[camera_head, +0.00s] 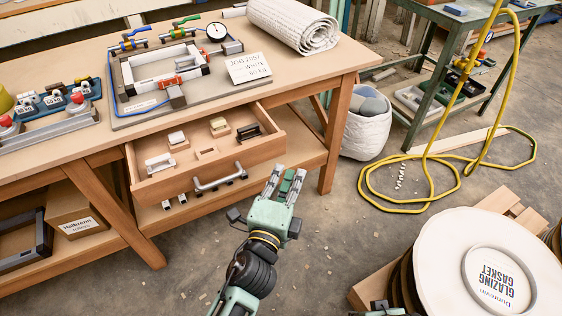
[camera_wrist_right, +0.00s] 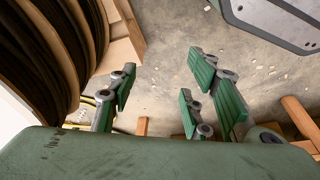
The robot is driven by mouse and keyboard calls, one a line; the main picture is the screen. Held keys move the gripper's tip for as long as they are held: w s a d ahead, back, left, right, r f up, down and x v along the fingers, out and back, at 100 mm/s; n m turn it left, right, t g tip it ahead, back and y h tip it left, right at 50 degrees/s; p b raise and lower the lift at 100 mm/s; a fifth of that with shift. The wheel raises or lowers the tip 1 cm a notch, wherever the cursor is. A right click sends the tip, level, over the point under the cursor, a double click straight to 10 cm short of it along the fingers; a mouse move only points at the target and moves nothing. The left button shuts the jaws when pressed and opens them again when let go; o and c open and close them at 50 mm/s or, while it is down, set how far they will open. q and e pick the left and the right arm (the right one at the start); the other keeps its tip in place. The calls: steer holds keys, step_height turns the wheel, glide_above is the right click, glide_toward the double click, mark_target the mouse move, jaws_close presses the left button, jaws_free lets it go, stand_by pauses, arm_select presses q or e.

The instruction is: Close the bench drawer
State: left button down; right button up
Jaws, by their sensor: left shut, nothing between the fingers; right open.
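The bench drawer (camera_head: 163,191) stands pulled out from under the bench top in the head view. It has a grey bar handle (camera_head: 220,181) on its front and several small fittings inside. My left gripper (camera_head: 284,172) is shut and empty, just right of the drawer's front right corner. From this view I cannot tell whether it touches the drawer. My right gripper (camera_wrist_right: 160,95) is open and empty in the right wrist view, over the floor. In the head view only a small part of the right arm shows at the bottom edge.
The wooden bench (camera_head: 345,62) carries a clamping frame, a dial gauge and a rolled mat (camera_head: 293,25). A white sack (camera_head: 366,125) and a yellow hose (camera_head: 430,208) lie right of it. A drum marked glazing gasket (camera_head: 450,245) stands lower right. The floor before the bench is mostly clear.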

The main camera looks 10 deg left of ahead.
arm_select(q)
steer(key=shift+w+a, duration=0.35)
steer(key=shift+w, duration=0.35)
steer(key=shift+w+a, duration=0.35)
steer(key=shift+w, duration=0.3)
steer(key=shift+w+a, duration=0.35)
steer(key=shift+w, duration=0.35)
arm_select(e)
steer(key=shift+s+f, duration=0.1)
steer(key=shift+f, duration=0.75)
arm_select(q)
steer(key=shift+a, duration=0.1)
